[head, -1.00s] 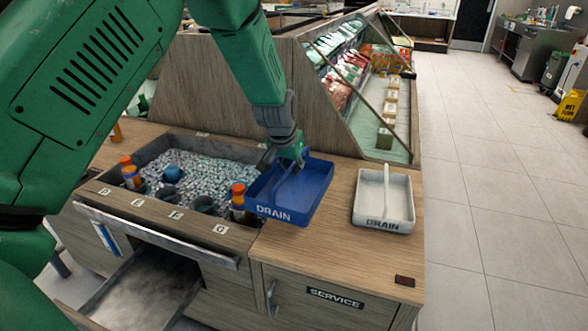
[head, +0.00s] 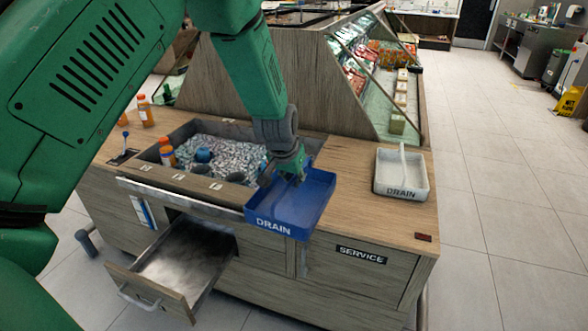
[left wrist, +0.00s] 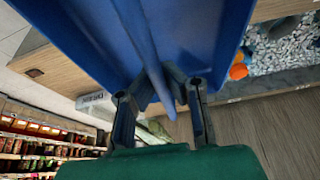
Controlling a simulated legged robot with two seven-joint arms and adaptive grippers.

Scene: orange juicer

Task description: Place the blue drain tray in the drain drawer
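The blue drain tray (head: 308,205), marked DRAIN, is held in the air near the counter's front edge, to the right of the drawer. My left gripper (head: 292,178) reaches down into it. In the left wrist view, the fingers (left wrist: 160,92) close on the central ridge of the blue tray (left wrist: 75,35). The drain drawer (head: 152,294) is pulled out from the counter front at lower left, below the tray's height. Its grey inside looks empty. My right gripper is not in view.
A white drain tray (head: 384,189) sits on the counter (head: 345,215) at right. An ice well with dark cups and an orange-capped bottle (head: 167,153) lies behind the drawer. Orange bottles stand further left. A sloped display case (head: 330,75) rises behind.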

